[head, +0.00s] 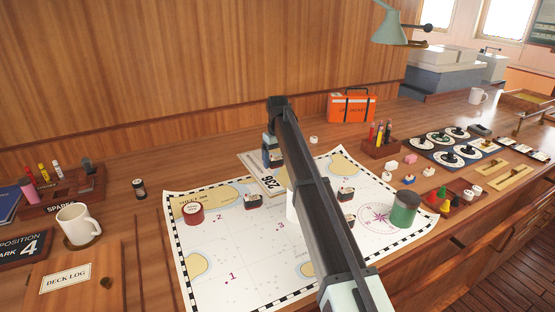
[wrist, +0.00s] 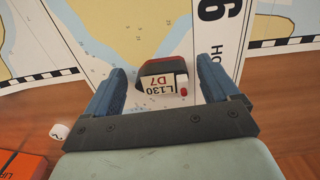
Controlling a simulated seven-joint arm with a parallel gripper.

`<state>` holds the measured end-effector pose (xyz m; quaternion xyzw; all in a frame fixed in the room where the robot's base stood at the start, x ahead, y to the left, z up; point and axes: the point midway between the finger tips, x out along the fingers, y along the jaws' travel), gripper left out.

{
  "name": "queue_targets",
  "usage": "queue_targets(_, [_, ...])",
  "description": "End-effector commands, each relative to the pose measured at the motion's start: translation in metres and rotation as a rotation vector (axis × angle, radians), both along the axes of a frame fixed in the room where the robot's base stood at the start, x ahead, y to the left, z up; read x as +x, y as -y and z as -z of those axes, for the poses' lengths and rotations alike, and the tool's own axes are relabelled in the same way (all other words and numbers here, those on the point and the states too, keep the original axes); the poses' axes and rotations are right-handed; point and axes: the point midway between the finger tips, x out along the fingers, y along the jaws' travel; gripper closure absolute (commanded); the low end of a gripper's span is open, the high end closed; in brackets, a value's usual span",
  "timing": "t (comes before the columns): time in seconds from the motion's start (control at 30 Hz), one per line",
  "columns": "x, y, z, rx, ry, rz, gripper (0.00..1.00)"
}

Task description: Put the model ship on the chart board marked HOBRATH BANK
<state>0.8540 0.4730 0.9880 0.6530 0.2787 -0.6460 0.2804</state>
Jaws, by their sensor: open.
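In the wrist view my gripper (wrist: 163,80) is open, its two blue fingers on either side of a model ship (wrist: 160,78). The ship has a dark and red hull and a white face reading "L130 D7". No grip on it shows. A white chart board (wrist: 218,45) lies just right of it, showing "6" and the start "HO"; the rest of the name is out of view. In the head view my gripper (head: 272,152) is over the far edge of the chart, beside the board (head: 250,163). My arm hides the ship between the fingers there.
The sea chart (head: 240,265) bears other small ships (head: 253,201), (head: 346,194), a red tin (head: 193,212) and a green tin (head: 404,209). An orange life jacket case (head: 352,106) stands behind, right of my gripper. A mug (head: 76,224) stands at left.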

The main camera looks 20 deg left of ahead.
Motion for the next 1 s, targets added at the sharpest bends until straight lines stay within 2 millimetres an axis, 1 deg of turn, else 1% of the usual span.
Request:
queue_targets(0.17, [0.001,-0.001,-0.019,0.001,0.002,0.000,0.12])
queue_targets(0.5, [0.001,-0.001,-0.081,0.001,0.002,0.000,0.12])
queue_targets(0.6, [0.000,-0.001,-0.096,0.001,0.001,0.000,0.12])
queue_targets(0.8, [-0.001,0.000,-0.115,0.001,0.001,0.000,0.12])
queue_targets(1.0, [-0.001,0.000,-0.120,0.000,0.000,0.000,0.12])
